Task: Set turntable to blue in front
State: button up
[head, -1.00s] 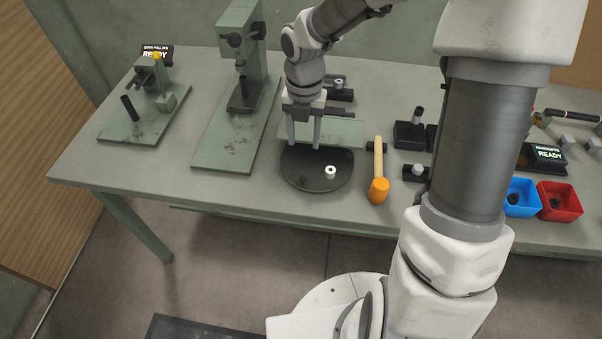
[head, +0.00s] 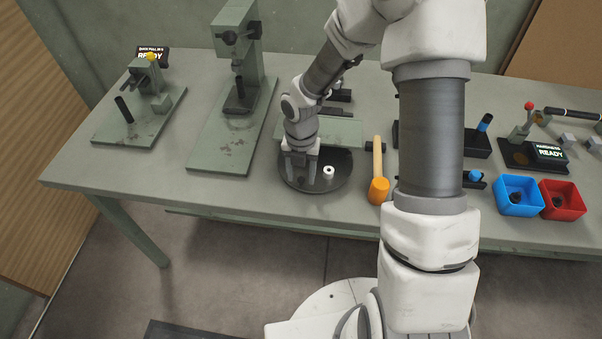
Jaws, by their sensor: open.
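The turntable appears to be the dark round disc (head: 318,186) at the front of the table, partly covered by my gripper. A small white ring-shaped piece (head: 328,172) stands on its right side. My gripper (head: 300,182) is open, pointing down, with its fingertips low over the left part of the disc, left of the white piece. I cannot tell whether the fingers touch the disc. No blue mark shows on the visible part of the disc.
An orange mallet (head: 378,188) lies just right of the disc. Blue (head: 519,208) and red (head: 562,212) bins stand at the right front edge. A blue-topped piece (head: 475,176) is near them. A green press (head: 238,60) and a small fixture (head: 140,105) stand left.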

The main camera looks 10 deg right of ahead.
grip_shut()
dwell(1.4)
